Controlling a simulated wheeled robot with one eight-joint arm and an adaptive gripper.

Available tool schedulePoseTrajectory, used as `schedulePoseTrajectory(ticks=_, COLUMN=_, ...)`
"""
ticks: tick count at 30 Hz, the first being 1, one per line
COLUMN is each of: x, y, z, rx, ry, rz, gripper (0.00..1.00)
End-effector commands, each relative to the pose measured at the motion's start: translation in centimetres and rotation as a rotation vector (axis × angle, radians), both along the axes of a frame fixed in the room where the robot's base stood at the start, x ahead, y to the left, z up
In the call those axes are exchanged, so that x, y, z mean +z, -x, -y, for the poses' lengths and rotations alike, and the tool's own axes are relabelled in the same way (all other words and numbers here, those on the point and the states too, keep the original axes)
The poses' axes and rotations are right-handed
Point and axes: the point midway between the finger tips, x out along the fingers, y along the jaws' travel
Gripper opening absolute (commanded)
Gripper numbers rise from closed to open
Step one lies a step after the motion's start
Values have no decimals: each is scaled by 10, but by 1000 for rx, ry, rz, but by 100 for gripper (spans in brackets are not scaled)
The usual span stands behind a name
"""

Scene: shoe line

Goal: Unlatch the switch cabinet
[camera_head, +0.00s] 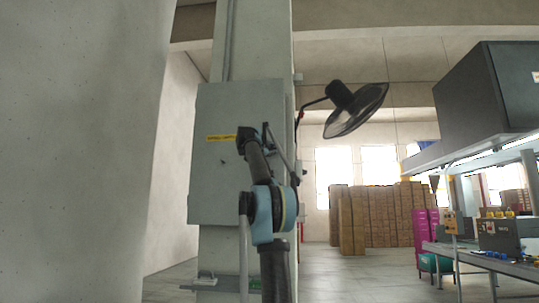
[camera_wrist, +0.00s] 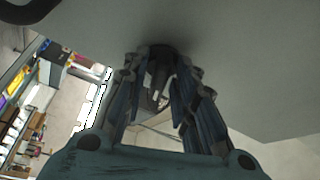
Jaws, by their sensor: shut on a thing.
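The switch cabinet (camera_head: 210,185) is a grey box on a pillar, with its door flat and apparently closed. A yellow label (camera_head: 221,138) is on its front. My arm stands before its right side and hides most of the latch area in the head view. In the wrist view, the cabinet's grey face (camera_wrist: 250,70) fills the upper right. My gripper (camera_wrist: 159,85) is close against it, with its two fingers on either side of a dark latch handle (camera_wrist: 160,52). The fingers are shut on the handle, whose exact shape and turn are partly hidden in shadow.
A large grey wall (camera_head: 80,150) stands close on the left. A black fan (camera_head: 356,110) sticks out right of the pillar (camera_head: 255,45). Stacked cartons (camera_head: 375,220) stand at the back, and a workbench (camera_head: 480,258) is on the right. Open floor (camera_head: 325,275) lies between.

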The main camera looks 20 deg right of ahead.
Motion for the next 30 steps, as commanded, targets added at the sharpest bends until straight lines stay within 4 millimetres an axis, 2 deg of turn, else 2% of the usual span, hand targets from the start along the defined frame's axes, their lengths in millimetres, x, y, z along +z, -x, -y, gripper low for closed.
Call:
schedulePoseTrajectory(ticks=12, x=1, y=0, z=1, rx=-4, ry=-295, rz=121, gripper=2)
schedulePoseTrajectory(ticks=30, x=2, y=0, z=2, rx=-6, ry=-418, rz=172, gripper=2)
